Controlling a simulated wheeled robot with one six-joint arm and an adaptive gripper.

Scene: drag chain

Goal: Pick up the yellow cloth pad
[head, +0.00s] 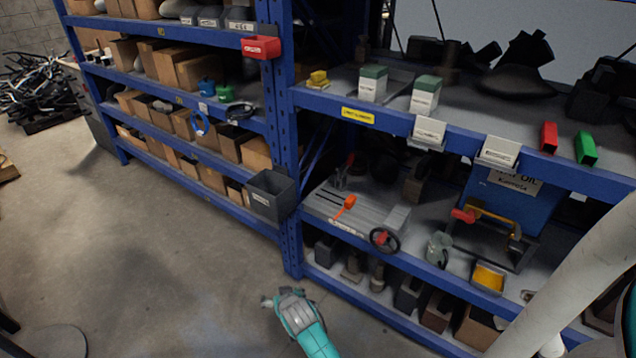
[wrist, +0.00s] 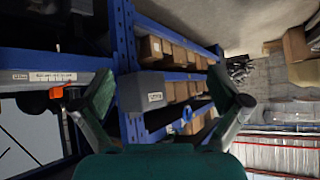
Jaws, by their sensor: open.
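A flat yellow pad-like piece (head: 488,277) lies in a shallow light tray at the front of the right rack's middle shelf. I cannot tell for certain which is cloth. My gripper (head: 278,298) is low in front of the rack, over the floor, left of the tray and apart from it. The wrist view shows my gripper (wrist: 160,98) open, with nothing between its fingers. Neither yellow piece can be made out there.
A blue rack post (head: 287,200) and the lower shelf edge stand close to my gripper. A grey bin (head: 271,195) and a red bin (head: 261,47) jut out from the left rack. A handwheel (head: 384,240) and a clear jar (head: 438,248) stand left of the tray.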

